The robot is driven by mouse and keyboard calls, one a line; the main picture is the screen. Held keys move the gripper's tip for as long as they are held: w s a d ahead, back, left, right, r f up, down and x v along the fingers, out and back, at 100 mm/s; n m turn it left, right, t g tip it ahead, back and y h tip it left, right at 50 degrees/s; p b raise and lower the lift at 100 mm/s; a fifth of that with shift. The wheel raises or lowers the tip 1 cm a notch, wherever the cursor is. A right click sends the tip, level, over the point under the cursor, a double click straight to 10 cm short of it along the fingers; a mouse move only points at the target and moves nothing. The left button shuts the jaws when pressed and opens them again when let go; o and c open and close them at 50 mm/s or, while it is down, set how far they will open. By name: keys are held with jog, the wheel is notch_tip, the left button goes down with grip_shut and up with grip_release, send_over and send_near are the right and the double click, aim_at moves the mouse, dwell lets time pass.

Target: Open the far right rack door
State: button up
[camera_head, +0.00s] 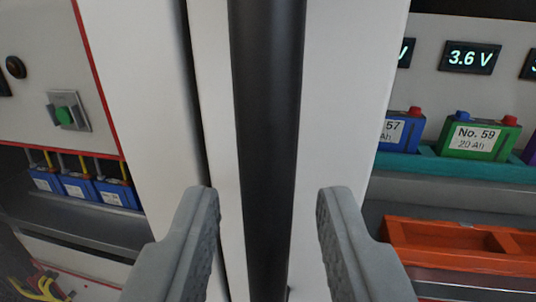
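A black vertical bar (268,120), which looks like a rack door handle, runs from top to bottom in the middle of the view, in front of white upright panels (345,100). My gripper (268,205) is open, with one grey finger on each side of the bar. There is a visible gap between the bar and each finger, and nothing is gripped. I cannot tell how deep the bar sits between the fingers. The bar's ends and the door's full outline are out of view.
On the right, a rack bay holds a green battery (480,137), a blue battery (402,131), an orange tray (440,255) and a 3.6 V display (470,57).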

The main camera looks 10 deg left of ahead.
jog(key=shift+w+a, duration=0.15)
jog(key=shift+w, duration=0.6)
grip_shut()
jog(key=shift+s, duration=0.1)
